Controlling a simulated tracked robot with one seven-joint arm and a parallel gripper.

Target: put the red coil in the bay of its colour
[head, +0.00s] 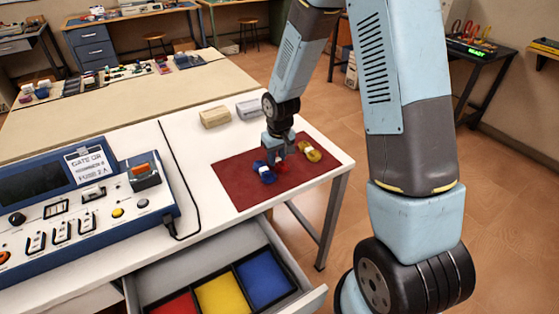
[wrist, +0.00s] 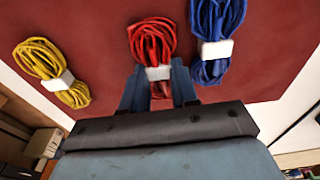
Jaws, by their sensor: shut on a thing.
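The red coil (wrist: 152,42) lies on the dark red mat (head: 236,178), with a white band around its middle. My gripper (wrist: 157,88) is shut on the red coil at its white band, and in the head view the gripper (head: 279,160) hides most of the coil (head: 281,168). The open drawer holds a red bay (head: 176,304), a yellow bay (head: 223,295) and a blue bay (head: 264,278), from left to right. The bays look empty, and the red one is partly cut off by the picture's lower edge.
A blue coil (head: 264,173) lies close left of my gripper in the head view, and a yellow coil (head: 309,151) lies to its right. Two blocks (head: 215,117) (head: 250,109) stand behind the mat. A blue console (head: 75,205) with a black cable fills the table's left side.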

